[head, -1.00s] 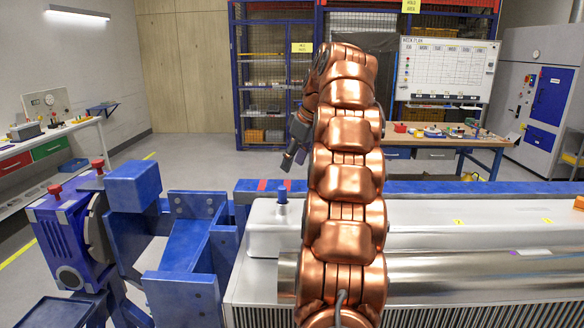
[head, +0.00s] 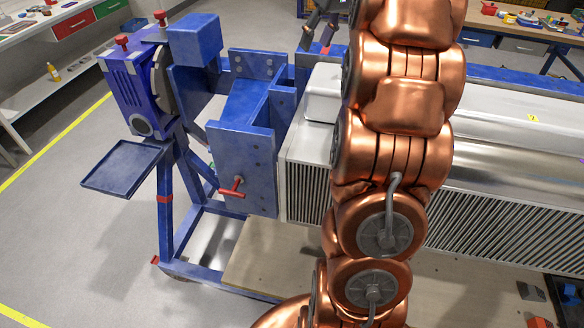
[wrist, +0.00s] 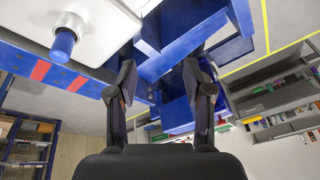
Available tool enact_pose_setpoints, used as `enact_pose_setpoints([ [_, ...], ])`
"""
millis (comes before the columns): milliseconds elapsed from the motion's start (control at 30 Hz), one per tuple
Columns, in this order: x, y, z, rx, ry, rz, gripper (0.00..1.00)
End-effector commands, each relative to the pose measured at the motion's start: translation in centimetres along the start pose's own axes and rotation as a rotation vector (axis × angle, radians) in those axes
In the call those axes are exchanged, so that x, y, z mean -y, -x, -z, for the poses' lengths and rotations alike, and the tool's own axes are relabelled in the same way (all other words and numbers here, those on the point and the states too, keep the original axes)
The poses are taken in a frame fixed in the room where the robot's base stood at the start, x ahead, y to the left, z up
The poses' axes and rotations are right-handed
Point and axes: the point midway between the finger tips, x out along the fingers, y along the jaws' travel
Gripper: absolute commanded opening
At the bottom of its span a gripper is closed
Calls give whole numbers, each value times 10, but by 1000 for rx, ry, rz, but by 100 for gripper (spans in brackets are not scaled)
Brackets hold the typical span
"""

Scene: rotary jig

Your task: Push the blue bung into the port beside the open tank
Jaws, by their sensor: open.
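The blue bung (wrist: 63,44) shows at the upper left of the wrist view, standing out from the pale silver tank body (wrist: 92,22). A pale collar shows around its base; I cannot tell how deep the bung sits. My gripper (wrist: 160,75) is open and empty, with its two dark fingers apart. The bung is to the left of the fingers, clear of them. In the head view the tank body (head: 322,96) is partly behind my arm, and the bung does not show. Part of my gripper shows at the top edge. I cannot make out an open tank mouth.
A blue frame (head: 240,150) with a red T-handle (head: 232,188) stands left of the tank. Further left are a blue rotary unit (head: 140,98) and a blue tray (head: 122,166). A blue rail (wrist: 45,72) with red marks runs near the bung. Open floor lies at left.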

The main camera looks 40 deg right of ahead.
Motion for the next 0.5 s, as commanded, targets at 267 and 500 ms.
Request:
enact_pose_setpoints([
  [267,97,-37,-29,103,-28,35,51],
  [500,167,-67,-78,194,-43,33,51],
])
